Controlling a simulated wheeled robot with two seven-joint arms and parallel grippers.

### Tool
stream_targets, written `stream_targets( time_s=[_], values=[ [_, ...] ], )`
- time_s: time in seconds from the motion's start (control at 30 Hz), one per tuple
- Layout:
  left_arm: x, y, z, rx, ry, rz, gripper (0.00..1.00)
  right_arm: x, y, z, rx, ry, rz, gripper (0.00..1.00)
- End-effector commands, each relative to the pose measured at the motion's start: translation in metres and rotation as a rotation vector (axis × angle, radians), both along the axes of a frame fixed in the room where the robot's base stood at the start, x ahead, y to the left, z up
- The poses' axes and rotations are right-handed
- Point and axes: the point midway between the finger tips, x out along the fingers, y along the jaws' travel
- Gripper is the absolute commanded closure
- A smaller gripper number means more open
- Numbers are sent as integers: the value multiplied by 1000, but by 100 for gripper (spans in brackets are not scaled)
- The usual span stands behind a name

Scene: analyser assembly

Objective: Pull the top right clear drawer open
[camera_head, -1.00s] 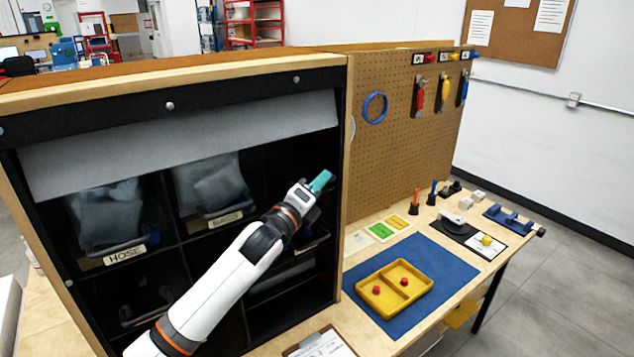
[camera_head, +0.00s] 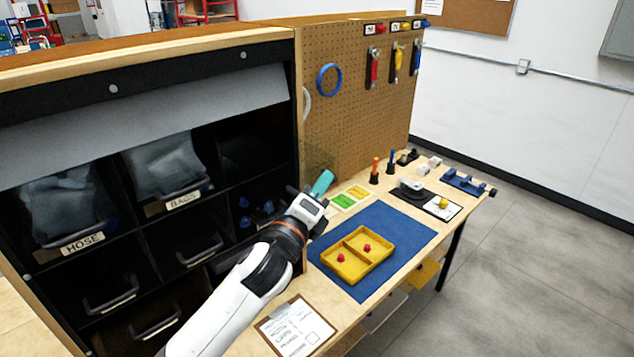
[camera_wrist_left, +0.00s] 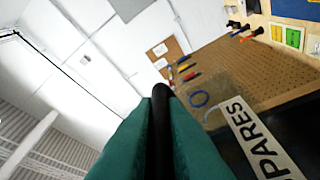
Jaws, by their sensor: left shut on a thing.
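My left gripper (camera_head: 321,183) has teal fingers and stands out in front of the cabinet's right edge. In the left wrist view its fingers are shut on the dark handle (camera_wrist_left: 160,130) of the top right clear drawer. The drawer's "SPARES" label (camera_wrist_left: 262,145) shows beside the fingers, with a see-through wall (camera_wrist_left: 208,103) behind it. In the head view several blue items (camera_head: 256,211) show in the top right bay, left of my wrist. My arm and gripper hide most of the drawer front there. My right gripper is out of view.
Clear drawers labelled "HOSE" (camera_head: 82,243) and "BAGS" (camera_head: 183,200) sit to the left in the dark cabinet. The bench at right holds a yellow divided tray (camera_head: 352,263) on a blue mat (camera_head: 405,232). A clipboard (camera_head: 296,328) lies near the bench front.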

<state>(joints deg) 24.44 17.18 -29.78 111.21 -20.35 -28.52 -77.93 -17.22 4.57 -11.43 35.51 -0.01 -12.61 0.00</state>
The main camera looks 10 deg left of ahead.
Motion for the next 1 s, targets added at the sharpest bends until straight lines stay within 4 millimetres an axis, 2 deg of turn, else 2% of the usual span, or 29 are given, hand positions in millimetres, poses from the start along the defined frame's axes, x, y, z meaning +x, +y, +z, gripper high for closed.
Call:
stream_targets(
  time_s=[0.1,0.13,0.27,0.53,0.67,0.77,1.0],
  values=[
    [0,0,-1,0,2,-1,100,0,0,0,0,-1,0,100],
    [0,0,-1,0,2,-1,88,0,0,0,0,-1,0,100],
    [0,0,-1,0,2,-1,68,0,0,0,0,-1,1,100],
    [0,1,-1,0,0,-1,68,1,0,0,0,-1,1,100],
    [-8,4,-5,1,1,0,68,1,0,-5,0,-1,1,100],
    [-23,8,-10,2,1,-1,68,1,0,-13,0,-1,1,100],
    [-72,23,-22,2,1,-2,68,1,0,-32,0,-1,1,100]
  ],
)
